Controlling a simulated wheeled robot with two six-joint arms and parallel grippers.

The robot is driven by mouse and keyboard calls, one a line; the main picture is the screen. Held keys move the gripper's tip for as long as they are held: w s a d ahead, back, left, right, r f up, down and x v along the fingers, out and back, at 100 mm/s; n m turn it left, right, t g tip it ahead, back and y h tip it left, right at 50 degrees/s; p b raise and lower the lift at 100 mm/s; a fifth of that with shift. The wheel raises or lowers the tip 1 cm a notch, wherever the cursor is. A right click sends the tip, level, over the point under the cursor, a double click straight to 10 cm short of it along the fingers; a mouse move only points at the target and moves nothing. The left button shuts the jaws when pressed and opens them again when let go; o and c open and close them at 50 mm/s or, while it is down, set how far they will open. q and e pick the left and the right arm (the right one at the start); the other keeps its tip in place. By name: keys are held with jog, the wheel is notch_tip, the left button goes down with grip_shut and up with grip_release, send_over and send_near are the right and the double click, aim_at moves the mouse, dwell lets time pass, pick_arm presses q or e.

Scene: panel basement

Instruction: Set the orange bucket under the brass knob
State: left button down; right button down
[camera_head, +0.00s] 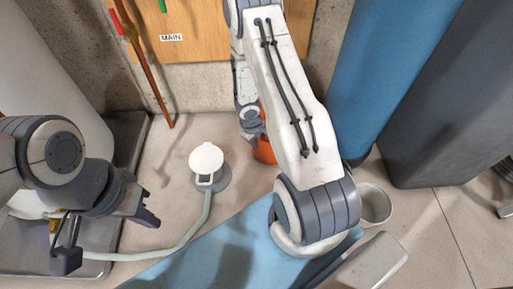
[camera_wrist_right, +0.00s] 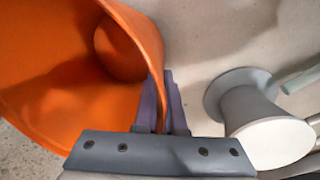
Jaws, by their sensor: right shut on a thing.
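The orange bucket (camera_head: 264,151) is near the wall in the head view, largely hidden behind my right arm. In the right wrist view the bucket (camera_wrist_right: 60,100) fills the left side, its open inside facing the camera. My right gripper (camera_wrist_right: 165,100) is shut on the bucket's wall at the rim, one purple finger on each side. I cannot tell whether the bucket touches the floor. My left gripper (camera_head: 152,208) is at the left above the floor, its fingers apart and empty. I cannot make out the brass knob; my right arm covers part of the wall panel.
A white-topped grey stand (camera_head: 206,162) with a pale hose is left of the bucket; it also shows in the right wrist view (camera_wrist_right: 262,125). A blue column (camera_head: 385,70) and pale pot (camera_head: 375,205) are right.

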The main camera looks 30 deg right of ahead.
jog(key=shift+f, duration=0.15)
jog(key=c, duration=1)
grip_release()
